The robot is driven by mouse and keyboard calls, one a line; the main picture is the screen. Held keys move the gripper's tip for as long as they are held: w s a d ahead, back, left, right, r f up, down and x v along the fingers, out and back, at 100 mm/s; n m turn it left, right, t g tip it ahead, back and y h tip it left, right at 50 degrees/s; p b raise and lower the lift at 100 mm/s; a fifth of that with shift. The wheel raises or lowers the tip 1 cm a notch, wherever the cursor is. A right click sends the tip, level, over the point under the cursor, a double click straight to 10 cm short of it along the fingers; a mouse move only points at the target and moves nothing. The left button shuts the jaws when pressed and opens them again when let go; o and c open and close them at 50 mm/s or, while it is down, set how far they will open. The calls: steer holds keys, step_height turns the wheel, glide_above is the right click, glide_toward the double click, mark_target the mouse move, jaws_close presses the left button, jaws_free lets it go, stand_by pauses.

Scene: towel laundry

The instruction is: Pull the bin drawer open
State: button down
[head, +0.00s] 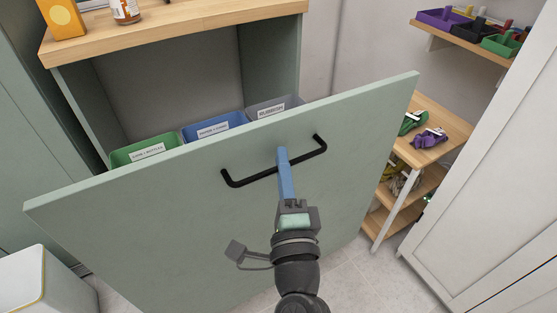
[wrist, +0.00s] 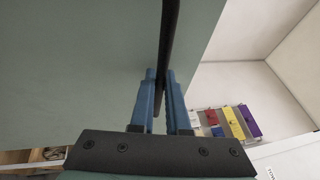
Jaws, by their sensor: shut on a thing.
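The bin drawer's pale green front (head: 190,220) stands out from the cabinet, with a gap behind its top edge. Inside it I see a green bin (head: 135,153), a blue bin (head: 207,132) and a grey bin (head: 265,112), each with a white label. A black bar handle (head: 237,182) runs across the upper front. My gripper (head: 283,160), with blue fingers, is shut on the handle near its middle. In the wrist view the handle (wrist: 169,45) runs between the two fingers (wrist: 166,95), and the drawer front (wrist: 70,60) fills the left.
A wooden counter (head: 190,18) with a jar (head: 125,10) and an orange box (head: 62,18) is above the drawer. At right are a wooden shelf unit (head: 440,115) and a white door or panel (head: 490,170). A white bin (head: 40,280) stands at lower left.

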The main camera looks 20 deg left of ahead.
steer(key=shift+s+d, duration=0.25)
steer(key=shift+d, duration=0.05)
steer(key=c, duration=0.9)
jaws_free()
steer(key=shift+s, duration=0.1)
steer(key=b+v, duration=0.3)
steer(key=v, duration=0.9)
steer(key=shift+s+d+f, duration=0.2)
steer(key=shift+s+d, duration=0.05)
steer(key=shift+s, duration=0.05)
